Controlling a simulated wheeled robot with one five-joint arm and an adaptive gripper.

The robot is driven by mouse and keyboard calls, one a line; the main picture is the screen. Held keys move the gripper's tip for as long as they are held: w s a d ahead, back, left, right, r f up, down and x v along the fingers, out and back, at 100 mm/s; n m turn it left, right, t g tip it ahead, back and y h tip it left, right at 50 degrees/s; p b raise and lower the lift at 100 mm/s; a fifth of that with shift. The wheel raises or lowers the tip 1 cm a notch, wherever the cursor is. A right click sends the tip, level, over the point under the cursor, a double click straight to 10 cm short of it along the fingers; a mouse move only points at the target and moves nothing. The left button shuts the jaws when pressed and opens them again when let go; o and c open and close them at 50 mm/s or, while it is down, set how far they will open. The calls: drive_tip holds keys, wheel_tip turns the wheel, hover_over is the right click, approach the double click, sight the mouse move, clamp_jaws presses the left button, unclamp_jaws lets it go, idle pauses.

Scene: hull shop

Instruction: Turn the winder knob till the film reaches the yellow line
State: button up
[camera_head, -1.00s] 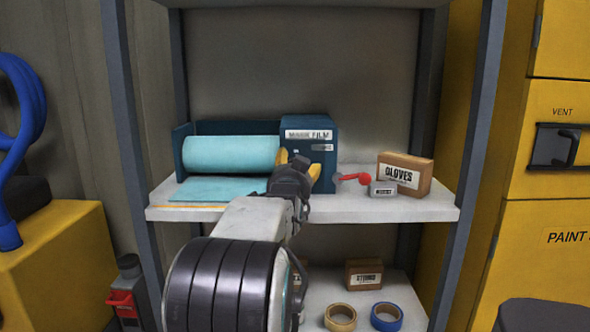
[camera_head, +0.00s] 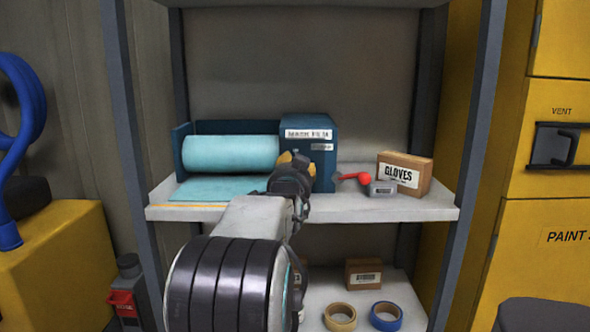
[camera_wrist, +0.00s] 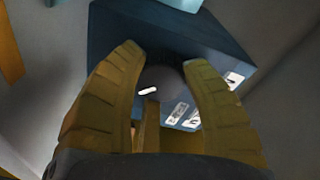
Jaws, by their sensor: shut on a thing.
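The winder (camera_head: 327,172) is a dark blue box on the middle shelf, with a pale teal film roll (camera_head: 230,153) to its left. The teal film sheet (camera_head: 215,188) lies flat on the shelf below the roll. Its front edge is very close to the yellow line (camera_head: 190,206); I cannot tell whether they touch. My gripper (camera_head: 295,160) is at the winder's front, hiding the knob in the head view. In the wrist view the grey round knob (camera_wrist: 165,80), with a white mark, sits between my yellow fingers (camera_wrist: 160,75), which are shut on it.
A red-handled object (camera_head: 358,178), a small grey box (camera_head: 383,188) and a GLOVES carton (camera_head: 405,174) stand to the right of the winder. The lower shelf holds a tan tape roll (camera_head: 340,317), a blue tape roll (camera_head: 386,316) and a carton (camera_head: 364,273). Posts (camera_head: 132,120) flank the shelves.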

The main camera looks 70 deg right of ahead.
drive_tip(key=m+b, duration=0.2)
drive_tip(key=m, duration=0.1)
drive_tip(key=shift+f+m, duration=0.1)
drive_tip(key=shift+m, duration=0.2)
drive_tip(key=shift+c, duration=0.3)
drive_tip(key=shift+w+f+m+b, duration=0.1)
drive_tip(key=shift+m+b, duration=0.3)
drive_tip(key=shift+b, duration=0.4)
drive_tip(key=shift+r+m+b, duration=0.2)
drive_tip(key=shift+m+b, duration=0.1)
drive_tip(key=shift+b, duration=0.2)
drive_tip(key=shift+r, duration=0.1)
drive_tip(key=o, duration=1.2)
drive_tip(key=shift+w, duration=0.1)
drive_tip(key=shift+y, duration=0.3)
drive_tip(key=v, duration=1.2)
